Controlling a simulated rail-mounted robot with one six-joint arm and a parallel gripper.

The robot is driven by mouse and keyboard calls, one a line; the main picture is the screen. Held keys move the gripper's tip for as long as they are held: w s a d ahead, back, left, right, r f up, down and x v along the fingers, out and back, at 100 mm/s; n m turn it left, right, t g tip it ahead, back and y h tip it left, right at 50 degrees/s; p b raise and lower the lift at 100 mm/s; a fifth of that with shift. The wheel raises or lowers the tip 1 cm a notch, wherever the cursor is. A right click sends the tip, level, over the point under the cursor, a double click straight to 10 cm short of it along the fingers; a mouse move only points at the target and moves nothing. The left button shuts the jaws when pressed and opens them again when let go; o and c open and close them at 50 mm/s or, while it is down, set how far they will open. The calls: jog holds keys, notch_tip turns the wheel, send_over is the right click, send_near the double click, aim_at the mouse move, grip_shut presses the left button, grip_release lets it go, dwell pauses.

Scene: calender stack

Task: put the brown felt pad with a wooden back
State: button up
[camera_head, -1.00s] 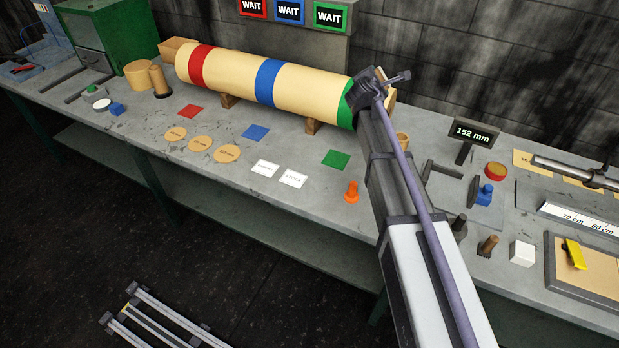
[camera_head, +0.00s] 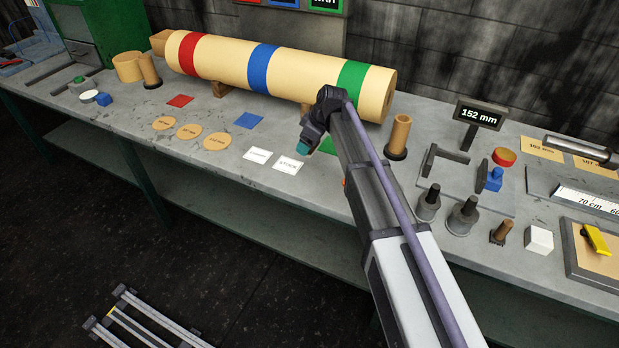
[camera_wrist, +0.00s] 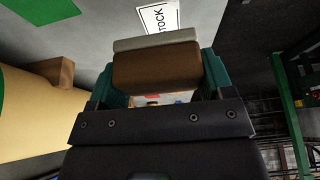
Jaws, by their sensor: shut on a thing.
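My gripper (camera_head: 301,147) is above the bench in front of the roll, near the STOCK card (camera_head: 288,166). In the wrist view, its teal fingers (camera_wrist: 158,70) are shut on a brown block with a pale grey layer along its far edge, which looks like the felt pad with a wooden back (camera_wrist: 157,65). The pad is held clear of the bench. In the head view I cannot make the pad out at the fingertips. The STOCK card also shows just beyond the pad in the wrist view (camera_wrist: 160,17).
The large cream roll (camera_head: 225,66) with red, blue and green bands lies behind my gripper. A green square (camera_head: 328,146) is partly hidden by my arm. Round brown discs (camera_head: 189,131) lie to the left. Grey posts (camera_head: 428,204) and a wooden tube (camera_head: 400,134) stand to the right.

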aim_at(306, 172)
notch_tip(306, 172, down, 10)
jog(key=b, duration=1)
jog(key=shift+f, duration=0.15)
jog(key=shift+c, duration=0.4)
jog(key=shift+r, duration=0.2)
jog(key=shift+f, duration=0.2)
jog(key=o, duration=1.1)
jog(key=shift+r, duration=0.1)
jog(key=p+v, duration=1.1)
jog(key=v, duration=0.1)
jog(key=shift+r, duration=0.15)
